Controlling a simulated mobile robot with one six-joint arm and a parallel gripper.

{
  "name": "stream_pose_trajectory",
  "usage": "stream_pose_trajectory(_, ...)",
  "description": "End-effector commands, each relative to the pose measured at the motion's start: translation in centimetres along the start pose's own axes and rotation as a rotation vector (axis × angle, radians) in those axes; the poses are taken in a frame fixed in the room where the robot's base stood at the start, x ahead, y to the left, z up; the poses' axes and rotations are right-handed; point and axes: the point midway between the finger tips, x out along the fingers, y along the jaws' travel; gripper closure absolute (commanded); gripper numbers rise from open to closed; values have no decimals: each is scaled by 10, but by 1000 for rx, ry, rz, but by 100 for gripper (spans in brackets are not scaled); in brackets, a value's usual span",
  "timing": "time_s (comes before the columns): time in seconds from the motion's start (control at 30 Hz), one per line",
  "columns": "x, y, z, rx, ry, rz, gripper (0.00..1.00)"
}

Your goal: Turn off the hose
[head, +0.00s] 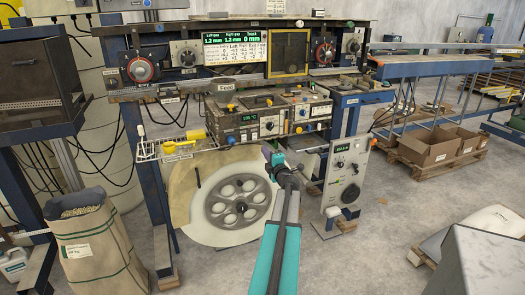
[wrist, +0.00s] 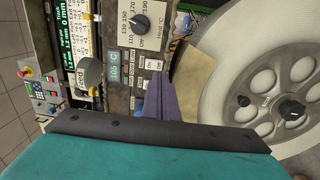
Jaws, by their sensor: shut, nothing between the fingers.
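No hose can be made out for sure in either view. A control box (head: 248,126) with a lit display, dials and small switches stands at the middle of the machine. In the wrist view this panel (wrist: 118,45) shows sideways, with a black heat dial (wrist: 140,24) and small white switch labels (wrist: 150,65) marked On. My gripper (head: 268,151) is just in front of and below the box in the head view. Its purple fingers (wrist: 160,92) are shut and empty, overlapping the lower panel edge by the switch labels in the wrist view. Touch cannot be told.
A large pale reel (head: 237,200) stands below the box, behind my arm. A white wire basket (head: 177,148) is left of the box. A grey control unit (head: 347,172) with a black dial stands right of my gripper. A paper sack (head: 92,240) is at lower left.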

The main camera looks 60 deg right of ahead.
Motion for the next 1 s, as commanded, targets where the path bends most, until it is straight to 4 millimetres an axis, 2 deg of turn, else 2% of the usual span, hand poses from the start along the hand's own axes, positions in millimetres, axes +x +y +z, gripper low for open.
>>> stream_pose_trajectory(0.1, -15, -1, -2, 0, 0, 0, 100)
stream_pose_trajectory(0.4, -41, -2, -1, 0, 1, 0, 100)
stream_pose_trajectory(0.6, -47, -2, -2, 0, 2, 0, 100)
stream_pose_trajectory(1.0, -47, -2, -2, 0, 2, 0, 100)
